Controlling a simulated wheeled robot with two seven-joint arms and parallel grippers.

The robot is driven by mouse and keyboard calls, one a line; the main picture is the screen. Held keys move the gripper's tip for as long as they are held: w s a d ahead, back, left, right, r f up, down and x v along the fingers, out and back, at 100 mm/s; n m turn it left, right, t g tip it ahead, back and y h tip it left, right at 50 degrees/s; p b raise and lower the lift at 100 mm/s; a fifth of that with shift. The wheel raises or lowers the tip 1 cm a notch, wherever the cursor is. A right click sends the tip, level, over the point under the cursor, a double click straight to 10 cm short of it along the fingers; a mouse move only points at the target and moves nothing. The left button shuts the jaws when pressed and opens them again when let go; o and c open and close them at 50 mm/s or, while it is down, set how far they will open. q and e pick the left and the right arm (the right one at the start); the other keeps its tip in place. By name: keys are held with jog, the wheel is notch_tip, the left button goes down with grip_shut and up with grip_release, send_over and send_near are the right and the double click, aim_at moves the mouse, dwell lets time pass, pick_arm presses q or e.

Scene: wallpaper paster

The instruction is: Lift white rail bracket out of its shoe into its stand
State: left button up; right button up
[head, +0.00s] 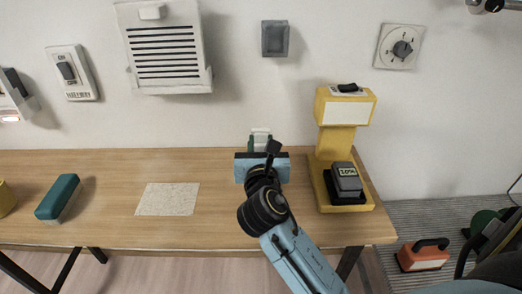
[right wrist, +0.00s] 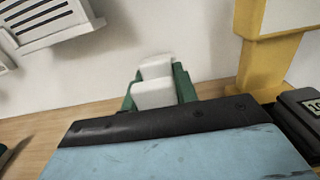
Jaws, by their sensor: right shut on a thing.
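The white rail bracket (head: 261,133) stands at the back edge of the wooden table, in front of the wall. In the right wrist view it shows as a white block (right wrist: 154,94) with green pieces (right wrist: 186,84) on both sides. I cannot tell whether the green belongs to a shoe or a stand. My right gripper (head: 262,150) reaches over the table and is shut on the bracket; its blue and black body hides the fingertips and the bracket's lower part. Whether the bracket is seated or lifted cannot be seen. My left gripper is not in view.
A yellow stand (head: 327,145) with a dark grey block (head: 346,178) is close on the right. A pale sheet (head: 167,199) and a teal block (head: 58,196) lie left on the table (head: 112,170). A vent (head: 165,48) hangs on the wall. An orange case (head: 423,256) is on the floor.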

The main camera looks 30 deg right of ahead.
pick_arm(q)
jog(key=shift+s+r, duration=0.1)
pick_arm(e)
jog(key=shift+r, duration=0.1)
